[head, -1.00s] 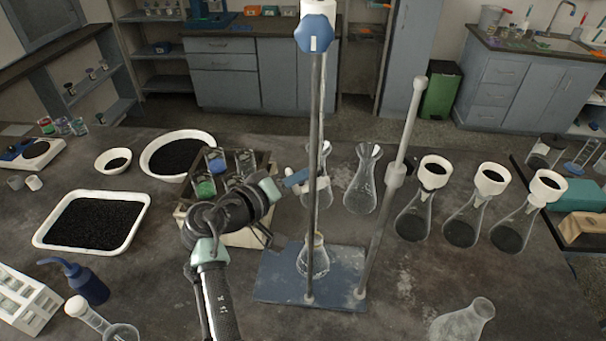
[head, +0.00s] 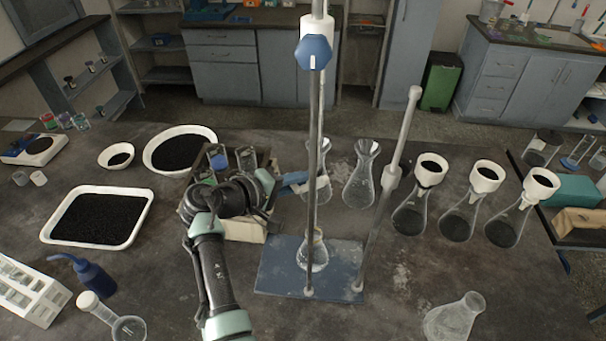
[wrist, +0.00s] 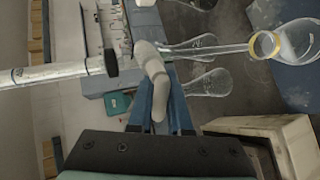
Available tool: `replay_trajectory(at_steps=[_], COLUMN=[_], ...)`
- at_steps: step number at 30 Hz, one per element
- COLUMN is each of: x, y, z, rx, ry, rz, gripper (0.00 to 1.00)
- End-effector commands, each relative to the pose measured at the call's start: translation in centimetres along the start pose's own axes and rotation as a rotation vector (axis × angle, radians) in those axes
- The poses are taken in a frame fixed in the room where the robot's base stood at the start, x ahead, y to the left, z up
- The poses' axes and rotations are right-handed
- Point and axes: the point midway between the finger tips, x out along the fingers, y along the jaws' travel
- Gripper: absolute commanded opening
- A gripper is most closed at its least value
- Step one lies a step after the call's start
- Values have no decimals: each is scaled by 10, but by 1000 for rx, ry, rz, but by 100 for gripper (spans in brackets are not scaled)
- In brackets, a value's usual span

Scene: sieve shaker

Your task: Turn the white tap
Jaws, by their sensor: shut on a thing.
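The white tap (wrist: 155,75) sits on the burette between its marked tube (wrist: 60,71) and its thin glass outlet (wrist: 210,50) in the wrist view. My gripper (wrist: 160,98) has its blue fingers on either side of the tap, shut on it. In the head view my gripper (head: 298,182) reaches the burette from the left; the tap is mostly hidden by the fingers and rod. A small flask (head: 313,254) stands on the blue base (head: 275,276) under the burette; its neck (wrist: 265,45) surrounds the outlet's end in the wrist view.
Two empty flasks (head: 360,183) stand just behind the stand. Several flasks with white funnels (head: 485,176) are at right. A crate of jars (head: 243,229) is close by my wrist. A tray of black grains (head: 98,218) lies at left. The front right is mostly clear.

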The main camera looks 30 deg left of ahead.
Motion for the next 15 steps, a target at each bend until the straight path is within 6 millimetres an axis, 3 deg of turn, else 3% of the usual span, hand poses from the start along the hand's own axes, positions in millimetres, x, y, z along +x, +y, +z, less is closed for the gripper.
replay_trajectory(at_steps=[15], x=[0], y=[-1], z=[0], rx=[-42], ry=[-16], rz=[-7], gripper=[0])
